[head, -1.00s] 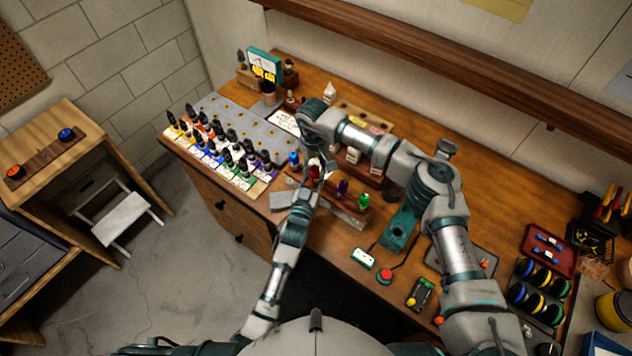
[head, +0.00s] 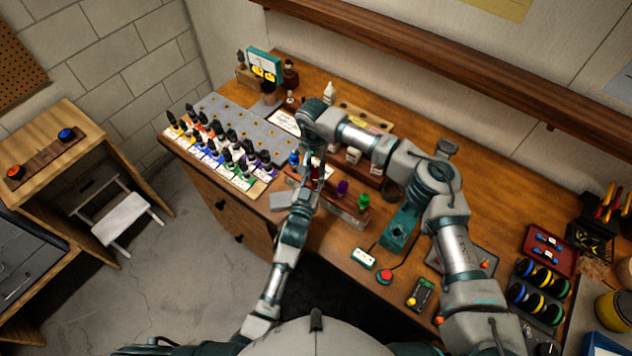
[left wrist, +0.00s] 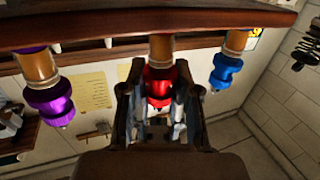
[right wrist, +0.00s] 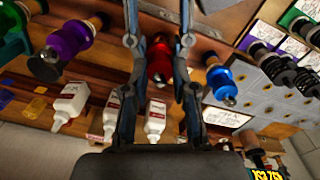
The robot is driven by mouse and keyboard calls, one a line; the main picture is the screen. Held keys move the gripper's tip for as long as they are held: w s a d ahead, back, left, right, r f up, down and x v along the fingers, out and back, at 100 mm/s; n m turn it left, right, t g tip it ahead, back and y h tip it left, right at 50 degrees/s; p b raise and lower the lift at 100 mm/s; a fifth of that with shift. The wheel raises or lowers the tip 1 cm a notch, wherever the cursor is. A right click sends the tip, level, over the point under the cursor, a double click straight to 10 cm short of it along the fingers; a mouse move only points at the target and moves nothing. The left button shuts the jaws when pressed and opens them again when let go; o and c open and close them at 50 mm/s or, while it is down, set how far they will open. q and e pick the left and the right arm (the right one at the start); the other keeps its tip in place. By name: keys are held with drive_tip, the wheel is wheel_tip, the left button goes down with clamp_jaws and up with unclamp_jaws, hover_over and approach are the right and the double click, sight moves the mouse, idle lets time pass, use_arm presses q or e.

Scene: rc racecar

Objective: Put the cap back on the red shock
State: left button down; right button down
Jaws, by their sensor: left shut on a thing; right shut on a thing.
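The red shock (left wrist: 160,75) stands in a wooden rack between a purple shock (left wrist: 50,98) and a blue shock (left wrist: 228,68). My left gripper (left wrist: 158,92) has its fingers on both sides of the red body in the left wrist view. My right gripper (right wrist: 160,40) comes from above, its fingers on both sides of the red top end (right wrist: 160,58). I take the cap to be at that end, between those fingers; I cannot tell its edge from the shock or whether it is seated. In the head view both grippers (head: 311,160) meet at the red shock and largely hide it.
A green shock (head: 363,201) stands at the rack's right end. White bottles (right wrist: 70,100) stand behind the rack. A teal device (head: 398,232) and a red button (head: 384,276) lie to the right.

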drive_tip(key=m, duration=2.1)
drive_tip(key=shift+w, duration=0.1)
use_arm(q)
drive_tip(key=shift+d, duration=0.1)
use_arm(e)
drive_tip(key=m, duration=0.2)
drive_tip(key=shift+m, duration=0.4)
use_arm(q)
drive_tip(key=shift+s, duration=0.1)
use_arm(e)
drive_tip(key=m, duration=0.6)
drive_tip(key=shift+w+m, duration=0.1)
drive_tip(key=shift+m, duration=0.3)
